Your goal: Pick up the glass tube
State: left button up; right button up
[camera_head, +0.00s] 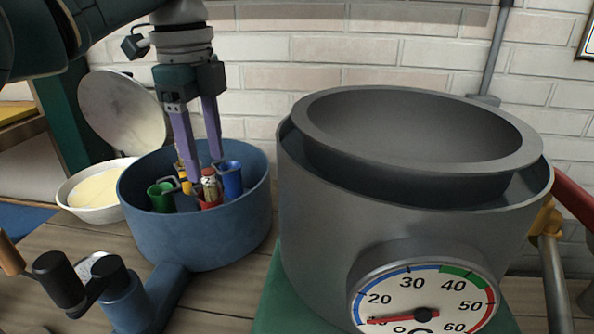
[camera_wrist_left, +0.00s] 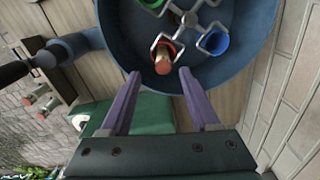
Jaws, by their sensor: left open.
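The glass tube (camera_head: 209,184), with a brownish top, stands in a red cup (camera_head: 208,205) inside a round blue tub (camera_head: 225,232). In the left wrist view the tube (camera_wrist_left: 162,64) shows in its red cup, just past the fingertips and roughly between them. My left gripper (camera_head: 205,162) points down into the tub with its two purple fingers apart and nothing between them. It also shows open in the left wrist view (camera_wrist_left: 159,75). Whether a finger touches the tube or the cup cannot be told. My right gripper is not in view.
Blue (camera_head: 231,180) and green (camera_head: 160,197) cups sit beside the red one. A large grey vat (camera_head: 330,230) with a dial stands close on the right. A white bowl (camera_head: 72,204) and a crank (camera_head: 85,278) are on the left. A brick wall is behind.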

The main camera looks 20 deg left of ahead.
aim_at(206, 171)
pick_arm(q)
jog(key=f, duration=0.3)
jog(key=f+b, duration=0.1)
jog(key=f, duration=0.1)
jog(key=shift+w+a, duration=0.3)
jog(key=shift+a, duration=0.05)
jog(key=shift+c, duration=0.4)
grip_shut()
